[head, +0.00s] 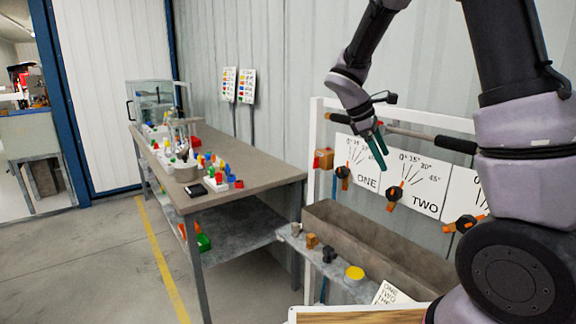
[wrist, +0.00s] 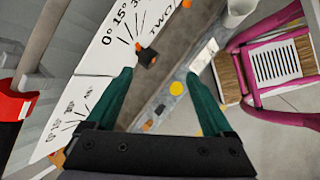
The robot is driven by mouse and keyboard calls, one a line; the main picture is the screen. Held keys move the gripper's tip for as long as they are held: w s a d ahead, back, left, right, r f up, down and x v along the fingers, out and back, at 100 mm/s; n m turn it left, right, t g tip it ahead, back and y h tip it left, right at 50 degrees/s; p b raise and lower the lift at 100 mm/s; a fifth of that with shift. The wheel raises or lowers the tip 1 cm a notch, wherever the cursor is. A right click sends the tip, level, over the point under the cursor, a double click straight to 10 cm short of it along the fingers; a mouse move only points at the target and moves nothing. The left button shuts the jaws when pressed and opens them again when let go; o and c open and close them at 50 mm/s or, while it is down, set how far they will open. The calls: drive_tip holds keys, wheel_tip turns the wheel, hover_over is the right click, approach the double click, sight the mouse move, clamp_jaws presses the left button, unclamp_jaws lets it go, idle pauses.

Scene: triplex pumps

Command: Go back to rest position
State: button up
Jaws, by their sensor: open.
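My gripper (head: 377,143) is in the head view in front of the white panel with dials, with green fingers pointing down. In the wrist view my gripper (wrist: 160,95) has its two green fingers wide apart with nothing between them. Behind it are the dial plates marked ONE (head: 366,181) and TWO (head: 424,201), each with an orange and black knob beside it. The knob at ONE (head: 343,174) and the knob at TWO (head: 394,196) stand clear of the fingers. The TWO knob also shows in the wrist view (wrist: 147,56). My arm is raised and bent on the right.
A grey trough (head: 370,245) and a ledge with small fittings and a yellow disc (head: 354,273) lie below the panel. A workbench (head: 240,160) with coloured parts stands at the left. A pink-framed chair (wrist: 275,60) shows in the wrist view. The floor at left is clear.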

drive_tip(key=s+r+m+t+y, duration=0.6)
drive_tip(key=s+r+m+y, duration=0.2)
drive_tip(key=s+r+m, duration=0.7)
drive_tip(key=s+m, duration=0.2)
drive_tip(key=s, duration=0.2)
drive_tip(key=shift+s+a+r+t, duration=0.3)
drive_tip(key=shift+s+a+t, duration=0.05)
drive_tip(key=shift+t, duration=0.05)
